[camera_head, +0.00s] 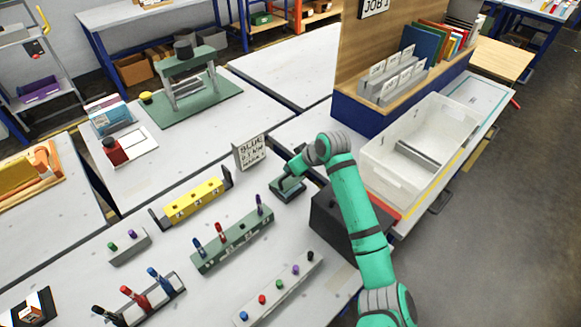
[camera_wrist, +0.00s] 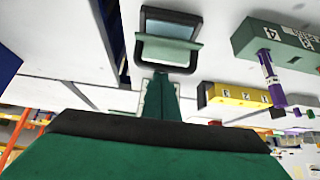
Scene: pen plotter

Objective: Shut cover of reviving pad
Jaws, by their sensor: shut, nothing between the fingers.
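My gripper (camera_head: 289,172) is at the pad in the head view, partly hidden by my wrist. In the wrist view my gripper (camera_wrist: 161,78) is shut and empty, its tip close to the pad's edge; contact cannot be told.
A sign card (camera_head: 250,152) stands behind the pad. A green pen rack (camera_head: 233,241) and a yellow block (camera_head: 194,201) lie to its left. A dark box (camera_head: 335,222) and a clear bin (camera_head: 418,150) stand to the right, close to my arm.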

